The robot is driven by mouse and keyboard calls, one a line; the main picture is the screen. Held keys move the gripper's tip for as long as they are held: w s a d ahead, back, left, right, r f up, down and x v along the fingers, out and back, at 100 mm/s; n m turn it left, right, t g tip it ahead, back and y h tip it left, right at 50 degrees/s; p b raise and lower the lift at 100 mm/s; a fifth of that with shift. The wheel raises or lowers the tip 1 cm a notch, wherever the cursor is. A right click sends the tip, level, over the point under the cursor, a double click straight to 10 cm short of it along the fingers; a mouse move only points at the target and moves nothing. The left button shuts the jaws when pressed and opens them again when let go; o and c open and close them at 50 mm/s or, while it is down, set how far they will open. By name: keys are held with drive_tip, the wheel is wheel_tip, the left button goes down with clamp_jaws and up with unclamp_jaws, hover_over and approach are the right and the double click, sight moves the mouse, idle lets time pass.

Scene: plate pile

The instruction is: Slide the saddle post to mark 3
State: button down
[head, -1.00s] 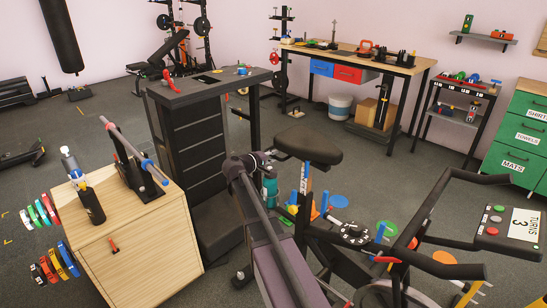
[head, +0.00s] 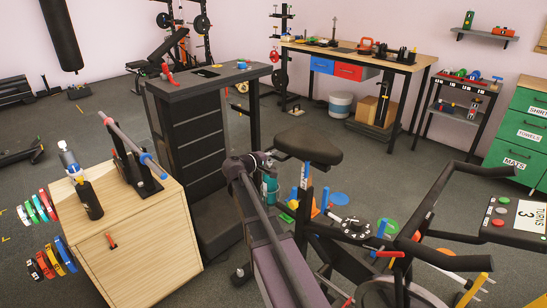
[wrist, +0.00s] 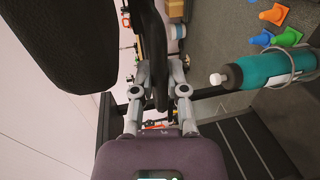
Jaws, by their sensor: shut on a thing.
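The black saddle (head: 308,146) sits on the saddle post (head: 304,183) of an exercise bike in the head view. The post has a blue upper part and a pale strip; its marks are too small to read. My gripper (head: 268,158) is just left of the saddle, at its lower edge. In the wrist view, my gripper's fingers (wrist: 158,92) are shut on a narrow dark bar (wrist: 160,62). The bar appears to belong to the saddle assembly, but its join is hidden. The saddle (wrist: 55,45) fills the upper left there.
A teal bottle (wrist: 262,70) in a holder is right of my fingers. Handlebars (head: 455,235) and a console (head: 518,215) reading "TURNS 3" stand at the right. A wooden cabinet (head: 145,240) and a dark stand (head: 200,150) are at the left. Cones (wrist: 275,14) lie on the floor.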

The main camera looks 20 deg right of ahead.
drive_tip(key=c, duration=0.9)
unclamp_jaws()
drive_tip(key=shift+r, duration=0.15)
